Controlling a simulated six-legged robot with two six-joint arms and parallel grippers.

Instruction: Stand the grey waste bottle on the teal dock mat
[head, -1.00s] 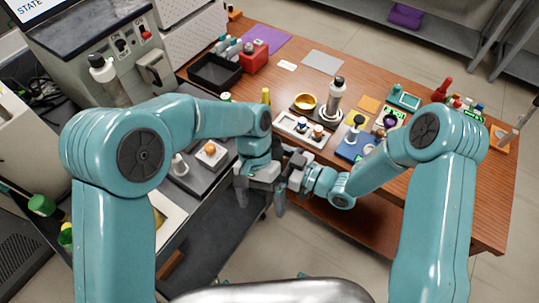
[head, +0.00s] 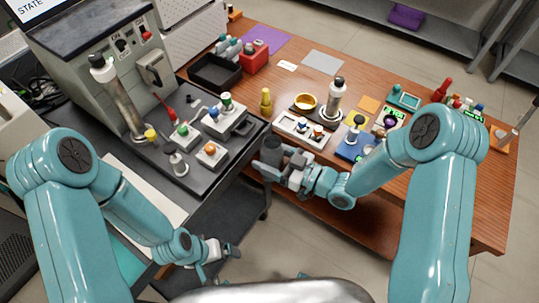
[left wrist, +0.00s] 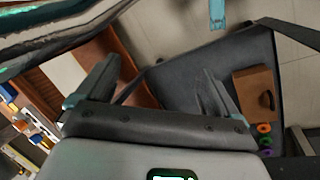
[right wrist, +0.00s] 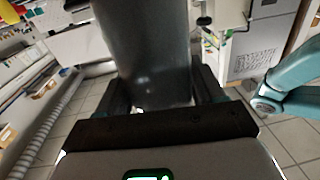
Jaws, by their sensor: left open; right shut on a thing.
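The grey waste bottle (head: 270,151) is in my right gripper (head: 277,168), in front of the wooden table's edge. In the right wrist view the dark grey bottle (right wrist: 145,50) fills the space between the fingers (right wrist: 162,92), which are shut on it. My left gripper (head: 232,251) is low at the lower left, apart from the bottle. In the left wrist view its fingers (left wrist: 160,92) are spread with nothing between them. A flat teal patch (head: 128,264), likely the teal dock mat, shows at the lower left, partly covered by my left arm.

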